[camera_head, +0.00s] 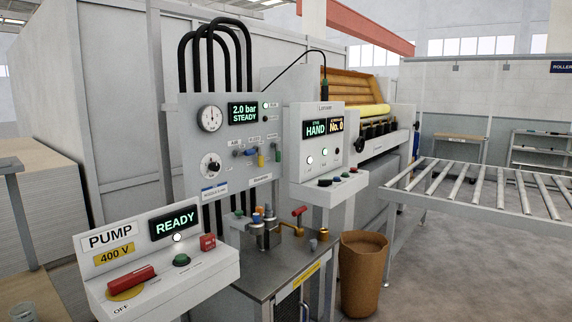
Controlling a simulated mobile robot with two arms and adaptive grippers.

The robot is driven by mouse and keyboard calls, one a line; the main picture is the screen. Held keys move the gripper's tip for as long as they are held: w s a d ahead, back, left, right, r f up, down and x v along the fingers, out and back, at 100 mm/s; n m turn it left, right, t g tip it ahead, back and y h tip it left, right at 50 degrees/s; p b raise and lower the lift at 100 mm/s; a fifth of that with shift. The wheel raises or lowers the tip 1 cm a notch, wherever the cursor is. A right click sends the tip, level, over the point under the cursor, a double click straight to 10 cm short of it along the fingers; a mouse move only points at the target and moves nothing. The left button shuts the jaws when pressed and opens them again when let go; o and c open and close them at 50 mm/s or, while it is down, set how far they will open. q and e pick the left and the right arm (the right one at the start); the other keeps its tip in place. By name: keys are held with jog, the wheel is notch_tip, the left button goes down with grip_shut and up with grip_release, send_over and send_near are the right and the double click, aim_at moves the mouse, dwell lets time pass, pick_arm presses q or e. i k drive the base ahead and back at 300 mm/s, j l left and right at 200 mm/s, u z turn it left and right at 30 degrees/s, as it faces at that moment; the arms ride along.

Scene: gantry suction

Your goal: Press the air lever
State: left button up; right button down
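A grey upright panel (232,180) stands at the centre left. A display (243,112) above reads "2.0 bar STEADY", beside a round gauge (210,118). A red-handled valve (300,211) sits lower, on the metal bench (262,278). Neither of my grippers is in view.
A pump box (165,258) with a red switch and "READY" display stands in front at the left. A console (318,150) reading "HAND" stands right of the panel. A brown bin (363,275) and a roller conveyor (480,185) are at the right, with open floor nearby.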

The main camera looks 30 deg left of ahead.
aim_at(249, 152)
jog(key=i+u, duration=0.45)
jog(key=i+l+u, duration=0.1)
jog(key=i+u, duration=0.2)
jog(key=u, duration=0.15)
jog(key=i+l+u, duration=0.2)
jog(key=i+u, duration=0.25)
jog(key=i+l+u, duration=0.2)
jog(key=l+u, duration=0.25)
jog(key=j, duration=0.15)
